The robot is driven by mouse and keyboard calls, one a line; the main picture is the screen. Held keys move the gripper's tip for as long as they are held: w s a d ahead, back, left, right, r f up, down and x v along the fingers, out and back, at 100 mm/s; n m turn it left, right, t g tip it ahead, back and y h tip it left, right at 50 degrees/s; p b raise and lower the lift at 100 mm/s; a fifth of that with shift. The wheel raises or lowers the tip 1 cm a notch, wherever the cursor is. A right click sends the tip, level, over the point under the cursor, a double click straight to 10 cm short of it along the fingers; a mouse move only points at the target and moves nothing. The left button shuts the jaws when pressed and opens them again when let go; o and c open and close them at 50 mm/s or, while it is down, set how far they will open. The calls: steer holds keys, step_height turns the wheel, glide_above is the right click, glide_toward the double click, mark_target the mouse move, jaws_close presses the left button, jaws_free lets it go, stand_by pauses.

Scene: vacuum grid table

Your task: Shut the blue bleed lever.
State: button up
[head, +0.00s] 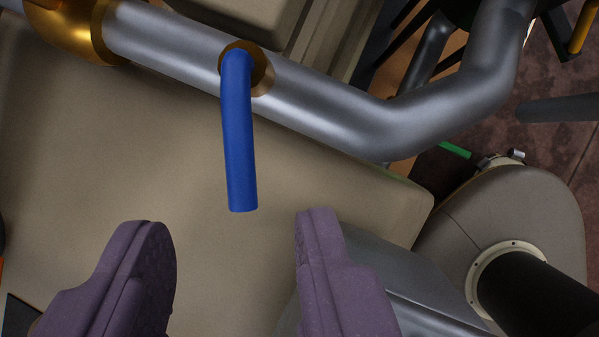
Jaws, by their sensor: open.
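The blue bleed lever (239,140) is a blue rod joined to a brass collar (258,68) on a silver pipe (310,100). It points away from the pipe toward the bottom of the picture, and its free end is at its lower tip. My gripper (232,225) shows as two purple fingers at the bottom of the picture, open with a wide gap. In the picture, the lever's free end lies just above the gap, nearer the right finger. Nothing is between the fingers, and I see no contact with the lever.
The pipe runs across the top and bends upward at the right. A larger brass fitting (80,30) sits on it at upper left. A beige surface (90,170) lies below the pipe. A rounded grey-beige housing (540,215) with a black cylinder (540,295) stands at lower right.

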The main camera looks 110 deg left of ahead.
mark_target(237, 166)
steer(key=b+x, duration=0.1)
steer(key=x, duration=0.4)
steer(key=shift+w, duration=0.1)
jaws_close()
